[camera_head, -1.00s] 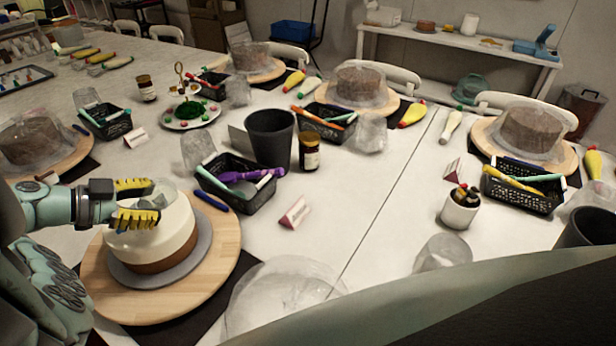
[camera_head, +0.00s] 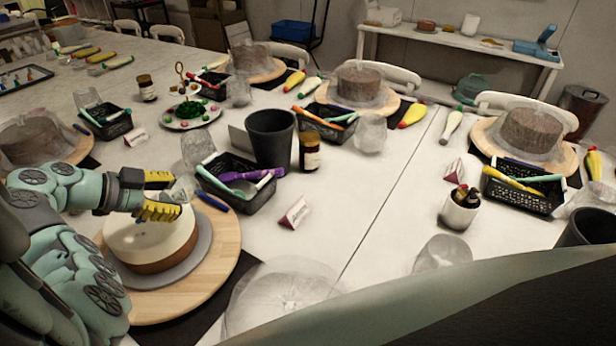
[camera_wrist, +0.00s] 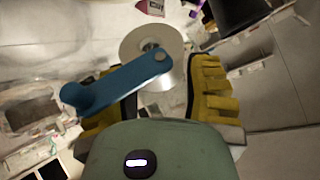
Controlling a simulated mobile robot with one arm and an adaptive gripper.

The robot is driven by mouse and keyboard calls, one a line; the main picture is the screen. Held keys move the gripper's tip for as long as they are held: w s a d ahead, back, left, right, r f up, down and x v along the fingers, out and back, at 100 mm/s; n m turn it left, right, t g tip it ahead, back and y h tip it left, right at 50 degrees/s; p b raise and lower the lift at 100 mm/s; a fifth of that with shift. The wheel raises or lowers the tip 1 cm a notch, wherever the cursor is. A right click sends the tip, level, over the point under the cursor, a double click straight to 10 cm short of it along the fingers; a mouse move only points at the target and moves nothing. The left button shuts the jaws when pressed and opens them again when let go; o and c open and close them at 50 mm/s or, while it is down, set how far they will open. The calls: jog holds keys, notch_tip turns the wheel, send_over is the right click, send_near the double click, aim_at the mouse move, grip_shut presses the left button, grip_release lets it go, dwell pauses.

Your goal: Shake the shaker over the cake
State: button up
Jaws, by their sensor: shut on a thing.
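The cake (camera_head: 148,243), cream-white on top and brown below, sits on a grey disc (camera_head: 203,250) on a round wooden board (camera_head: 228,252) at the lower left of the head view. My gripper (camera_head: 177,195), with yellow-padded fingers, is shut on a small pale, see-through shaker (camera_head: 183,188) and holds it above the far right part of the cake, tilted. In the wrist view the shaker (camera_wrist: 172,45) is a silvery round shape between the fingers, partly covered by a blue bar.
A black basket (camera_head: 262,192) of tools, a dark cup (camera_head: 270,140), a brown jar (camera_head: 310,152) and a sign card (camera_head: 295,212) stand right of the cake. A clear dome (camera_head: 280,298) lies in front.

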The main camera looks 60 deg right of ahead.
jog(key=shift+w+a+r+h, duration=0.15)
jog(key=shift+h, duration=0.15)
jog(key=shift+s+d+r, duration=0.2)
jog(key=shift+d+r, duration=0.05)
jog(key=shift+r, duration=0.05)
jog(key=shift+f, duration=0.25)
jog(key=shift+w+a+f+b, duration=0.15)
jog(key=shift+w+a+b, duration=0.05)
jog(key=shift+b, duration=0.15)
jog(key=shift+a, duration=0.1)
jog(key=shift+w+r+g+h, duration=0.1)
jog(key=shift+r+g+h, duration=0.15)
jog(key=shift+g+h, duration=0.15)
